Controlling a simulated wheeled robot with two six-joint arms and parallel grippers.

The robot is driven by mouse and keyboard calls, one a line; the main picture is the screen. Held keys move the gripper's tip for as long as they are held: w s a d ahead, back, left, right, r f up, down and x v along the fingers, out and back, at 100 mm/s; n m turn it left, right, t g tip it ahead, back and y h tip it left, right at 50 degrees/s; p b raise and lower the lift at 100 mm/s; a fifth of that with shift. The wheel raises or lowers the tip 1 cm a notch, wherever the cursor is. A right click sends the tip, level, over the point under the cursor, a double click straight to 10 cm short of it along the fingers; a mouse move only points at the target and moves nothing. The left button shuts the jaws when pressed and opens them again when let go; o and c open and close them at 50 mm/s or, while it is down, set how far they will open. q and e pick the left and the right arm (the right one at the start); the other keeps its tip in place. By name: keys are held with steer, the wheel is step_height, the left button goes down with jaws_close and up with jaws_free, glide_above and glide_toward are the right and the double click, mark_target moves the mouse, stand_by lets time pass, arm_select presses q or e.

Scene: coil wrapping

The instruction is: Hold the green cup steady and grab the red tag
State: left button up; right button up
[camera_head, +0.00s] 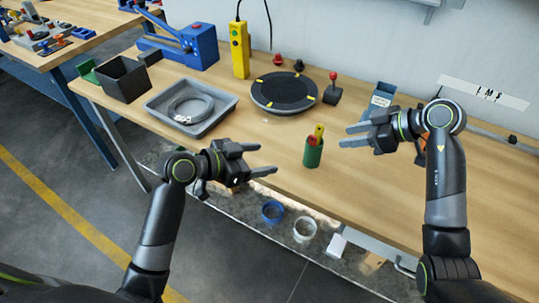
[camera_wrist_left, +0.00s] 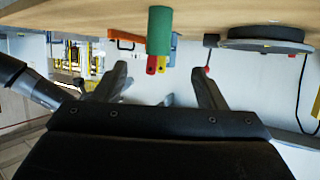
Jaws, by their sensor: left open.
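The green cup (camera_head: 313,155) stands upright near the table's front edge, with a red tag (camera_head: 312,140) and a yellow tag (camera_head: 319,131) sticking out of its top. My left gripper (camera_head: 268,159) is open and empty, left of the cup and apart from it. In the left wrist view, which looks upside down, the cup (camera_wrist_left: 160,32) with the red tag (camera_wrist_left: 151,66) and yellow tag (camera_wrist_left: 162,64) shows beyond and between the open fingers (camera_wrist_left: 160,74). My right gripper (camera_head: 347,136) is open and empty, to the right of the cup, its fingers pointing left.
A round black turntable (camera_head: 284,92) lies behind the cup. A grey tray (camera_head: 159,107) holding a coil (camera_head: 191,109) is at left. A red-knobbed joystick (camera_head: 332,88) and blue-grey box (camera_head: 379,101) stand behind the right gripper. Tape rolls (camera_head: 304,229) lie below the table edge.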

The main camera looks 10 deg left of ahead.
mark_target(306, 153)
arm_select(q)
steer(key=x, duration=1.7)
steer(key=shift+d, duration=0.15)
steer(key=c, duration=1.1)
steer(key=shift+o, duration=0.2)
